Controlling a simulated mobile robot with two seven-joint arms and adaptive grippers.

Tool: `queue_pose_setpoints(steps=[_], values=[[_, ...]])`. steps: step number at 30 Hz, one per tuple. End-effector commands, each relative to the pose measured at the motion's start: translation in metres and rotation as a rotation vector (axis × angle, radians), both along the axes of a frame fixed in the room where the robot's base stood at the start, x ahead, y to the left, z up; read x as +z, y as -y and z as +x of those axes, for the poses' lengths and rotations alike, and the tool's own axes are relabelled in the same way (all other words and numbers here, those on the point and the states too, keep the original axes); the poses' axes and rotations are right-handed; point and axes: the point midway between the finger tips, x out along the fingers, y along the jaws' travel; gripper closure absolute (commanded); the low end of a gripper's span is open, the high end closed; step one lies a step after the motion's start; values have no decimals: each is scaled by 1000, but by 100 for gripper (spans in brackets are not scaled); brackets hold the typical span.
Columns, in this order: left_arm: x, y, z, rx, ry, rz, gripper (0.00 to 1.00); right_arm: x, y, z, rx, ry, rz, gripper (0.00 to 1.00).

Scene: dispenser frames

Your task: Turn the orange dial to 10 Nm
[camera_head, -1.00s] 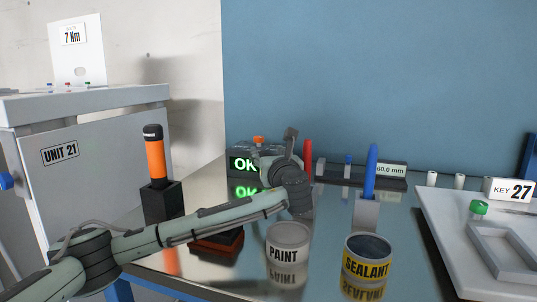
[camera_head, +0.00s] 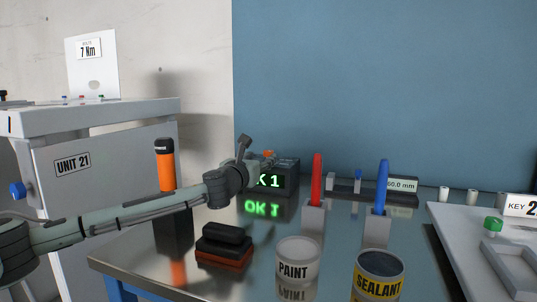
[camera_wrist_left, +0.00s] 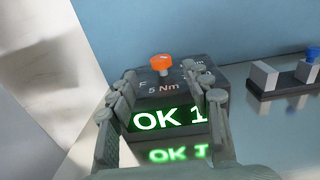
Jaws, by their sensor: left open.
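The orange dial (camera_wrist_left: 161,65) sits on top of a dark box (camera_wrist_left: 172,93) with a lit green "OK 1" display on its front. The marking "5 Nm" shows on the box's top in front of the dial. In the head view the dial (camera_head: 268,154) is partly hidden behind my left gripper (camera_head: 245,150). In the left wrist view my left gripper (camera_wrist_left: 160,105) is open and empty, its fingers either side of the display and the dial beyond, between the fingertips. I cannot tell whether the fingers touch the box. My right gripper is not in view.
A red marker (camera_head: 317,180) and a blue marker (camera_head: 382,185) stand in holders right of the box. Paint (camera_head: 298,262) and sealant (camera_head: 380,275) cans stand nearer. An orange-and-black tool (camera_head: 165,170) stands left, behind my arm. A "7 Nm" sign (camera_head: 89,48) is at the back left.

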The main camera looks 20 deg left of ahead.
Motion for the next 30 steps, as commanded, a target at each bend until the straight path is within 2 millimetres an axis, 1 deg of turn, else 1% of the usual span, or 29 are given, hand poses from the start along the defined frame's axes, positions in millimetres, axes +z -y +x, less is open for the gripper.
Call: queue_pose_setpoints(steps=[2,5,8,12,15,18,22,29,30], values=[[0,-1,2,-19,-2,-4,51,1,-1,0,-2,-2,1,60],[1,0,12,-23,-2,-6,51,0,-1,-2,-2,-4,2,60],[2,1,27,-21,0,-5,51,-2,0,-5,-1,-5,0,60],[1,3,50,-20,-1,-4,51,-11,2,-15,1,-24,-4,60],[1,4,63,-20,0,-4,51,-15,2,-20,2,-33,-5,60],[1,4,71,-21,0,-4,51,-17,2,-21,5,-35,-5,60],[0,4,77,-20,-1,-4,51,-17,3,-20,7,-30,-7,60],[0,4,77,-20,-1,-4,51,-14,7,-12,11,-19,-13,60],[0,4,77,-20,-1,-4,53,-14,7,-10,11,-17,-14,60]])
